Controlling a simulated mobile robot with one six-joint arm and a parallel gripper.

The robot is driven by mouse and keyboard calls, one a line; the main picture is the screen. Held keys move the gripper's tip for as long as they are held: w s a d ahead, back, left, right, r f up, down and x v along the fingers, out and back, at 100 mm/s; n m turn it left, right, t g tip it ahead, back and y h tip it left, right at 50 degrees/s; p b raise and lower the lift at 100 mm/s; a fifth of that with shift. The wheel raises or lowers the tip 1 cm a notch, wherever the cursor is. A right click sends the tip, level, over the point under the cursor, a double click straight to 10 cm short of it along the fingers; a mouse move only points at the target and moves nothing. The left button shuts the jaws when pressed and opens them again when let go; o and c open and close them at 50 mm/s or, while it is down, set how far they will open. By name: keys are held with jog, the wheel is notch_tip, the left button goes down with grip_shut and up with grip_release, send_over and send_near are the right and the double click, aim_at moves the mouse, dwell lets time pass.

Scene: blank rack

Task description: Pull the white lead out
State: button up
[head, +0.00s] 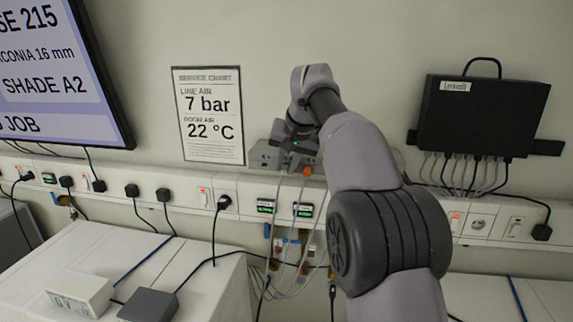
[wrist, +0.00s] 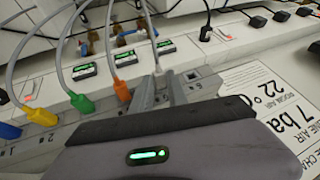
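The white lead (wrist: 148,32) comes down in the wrist view to a pale plug (wrist: 158,70) at the grey socket box. My gripper (wrist: 163,84) has its two grey fingers on either side of this plug, with only a narrow gap between them. Whether they press on it I cannot tell. To the left, leads with orange (wrist: 122,90), green (wrist: 82,103), yellow (wrist: 42,117) and blue (wrist: 9,131) plugs sit in the same row. In the head view the grey box (head: 262,154) is on the wall and my arm hides part of it.
A service chart (head: 208,115) hangs beside the box. A wall trunking with switches and black plugs (head: 132,190) runs below. A black unit (head: 480,118) with several cables is at the right. Hanging leads (head: 270,235) crowd the space under the box.

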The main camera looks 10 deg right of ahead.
aim_at(282, 175)
grip_shut()
jog(key=shift+s+a+f+b, duration=0.1)
jog(key=shift+s+f+b, duration=0.1)
jog(key=shift+b, duration=0.35)
jog(key=shift+s, duration=0.1)
jog(key=shift+s+a+r+b, duration=0.1)
jog(key=shift+s+a+b, duration=0.2)
jog(key=shift+s+b, duration=0.15)
jog(key=shift+s+a+b, duration=0.25)
jog(key=shift+s+b, duration=0.05)
jog(key=shift+s, duration=0.2)
jog(key=shift+s, duration=0.15)
jog(key=shift+s+a+b, duration=0.3)
jog(key=shift+s+b, duration=0.55)
jog(key=shift+r, duration=0.1)
